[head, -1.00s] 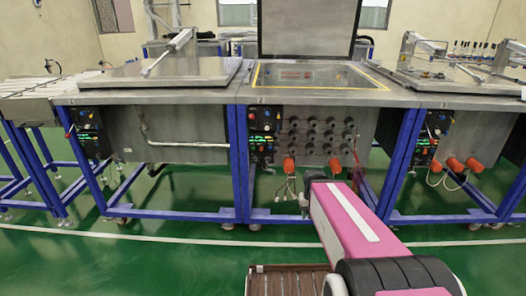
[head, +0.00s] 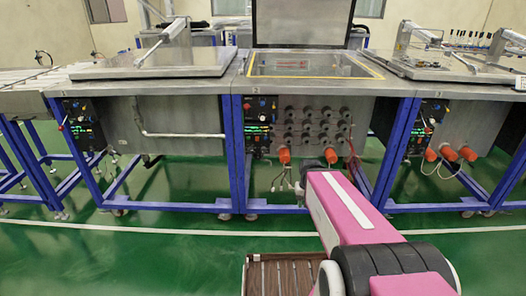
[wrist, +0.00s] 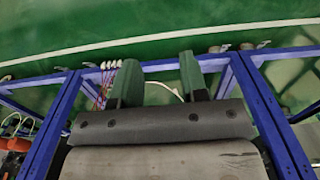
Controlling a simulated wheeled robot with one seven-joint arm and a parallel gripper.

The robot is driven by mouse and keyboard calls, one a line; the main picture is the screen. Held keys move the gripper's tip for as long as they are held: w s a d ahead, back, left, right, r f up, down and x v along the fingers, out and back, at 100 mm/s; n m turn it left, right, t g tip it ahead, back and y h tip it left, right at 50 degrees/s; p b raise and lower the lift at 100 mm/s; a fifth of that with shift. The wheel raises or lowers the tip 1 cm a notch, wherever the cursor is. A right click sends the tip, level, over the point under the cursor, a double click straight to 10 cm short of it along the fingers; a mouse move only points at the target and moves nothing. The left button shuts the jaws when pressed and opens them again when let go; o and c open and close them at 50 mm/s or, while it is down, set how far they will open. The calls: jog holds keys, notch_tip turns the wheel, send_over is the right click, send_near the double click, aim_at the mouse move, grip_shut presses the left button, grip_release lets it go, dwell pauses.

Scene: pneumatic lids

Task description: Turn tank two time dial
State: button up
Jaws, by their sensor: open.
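The middle tank (head: 215,86), with its lid raised, has a dark control panel (head: 259,125) at its front left, with green lit displays and small knobs. It appears to be tank two. The time dial is too small to pick out on the panel. My gripper (wrist: 160,85) shows in the wrist view with its two dark green fingers apart and nothing between them. It points down past a blue frame bar toward the floor. In the head view my pink arm reaches toward the middle tank, below and right of the panel; the fingers cannot be made out there.
Similar panels sit on the left tank (head: 82,123) and right tank (head: 425,125). Several grey round fittings (head: 318,125) and orange plugs (head: 284,156) are right of the middle panel. Blue frame legs (head: 232,160) flank it. Green floor (head: 150,250) in front is clear.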

jog(key=shift+o, duration=1.4)
jog(key=m+t, duration=0.7)
jog(key=t, duration=1.1)
send_near(264, 151)
jog(key=shift+y, duration=0.3)
jog(key=w, duration=0.9)
jog(key=shift+w+r, duration=0.1)
jog(key=shift+w, duration=0.1)
jog(key=c, duration=0.9)
